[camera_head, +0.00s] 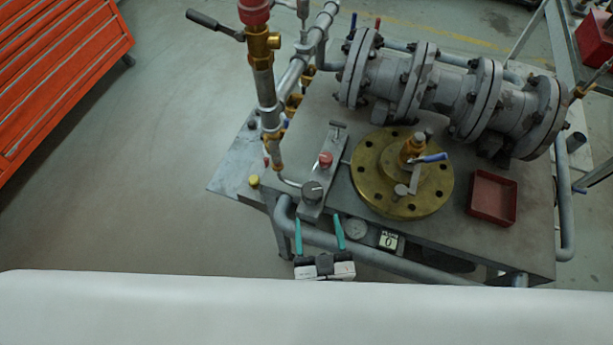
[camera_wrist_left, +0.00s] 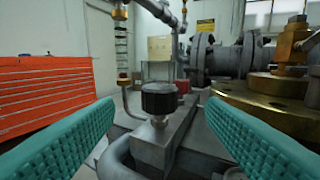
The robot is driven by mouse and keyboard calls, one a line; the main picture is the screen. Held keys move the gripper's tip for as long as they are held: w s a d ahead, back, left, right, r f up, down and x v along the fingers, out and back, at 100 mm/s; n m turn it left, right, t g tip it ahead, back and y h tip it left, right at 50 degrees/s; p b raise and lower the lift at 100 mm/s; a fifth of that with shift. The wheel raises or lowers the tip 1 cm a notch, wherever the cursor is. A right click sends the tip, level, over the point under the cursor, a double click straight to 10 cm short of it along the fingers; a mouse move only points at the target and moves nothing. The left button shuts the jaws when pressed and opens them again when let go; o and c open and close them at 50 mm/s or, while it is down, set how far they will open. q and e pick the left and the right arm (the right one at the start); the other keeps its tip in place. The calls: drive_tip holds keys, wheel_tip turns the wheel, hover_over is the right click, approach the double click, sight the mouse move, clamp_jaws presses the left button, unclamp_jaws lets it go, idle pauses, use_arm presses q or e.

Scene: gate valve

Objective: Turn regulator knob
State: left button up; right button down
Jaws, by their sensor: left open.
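The regulator knob (camera_head: 313,191) is a dark round knob on a grey metal block near the front edge of the bench. In the left wrist view the black knob (camera_wrist_left: 159,98) stands upright on its block, midway between the fingers and beyond their tips. My left gripper (camera_head: 320,222) has teal fingers spread open, just in front of the knob and apart from it. Its fingers also frame the left wrist view (camera_wrist_left: 160,115). Nothing is held. My right gripper is not in either view.
A red button (camera_head: 326,159) sits behind the knob on the same block. A brass flange (camera_head: 376,190) with a blue-handled valve stands to the right, a red tray (camera_head: 493,198) beyond it. A pipe rail (camera_head: 330,241) runs along the bench front. A vertical pipe (camera_head: 265,95) rises at left.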

sight(311, 183)
use_arm(q)
drive_tip(key=w, duration=0.3)
drive_tip(key=w+a+p, duration=0.1)
drive_tip(key=w, duration=0.5)
drive_tip(key=shift+w+a, duration=0.2)
drive_tip(key=shift+a, duration=0.05)
drive_tip(key=shift+w+a, duration=0.1)
drive_tip(key=shift+w, duration=0.6)
drive_tip(key=shift+c, duration=0.4)
drive_tip(key=shift+p, duration=0.3)
drive_tip(key=c, duration=0.9)
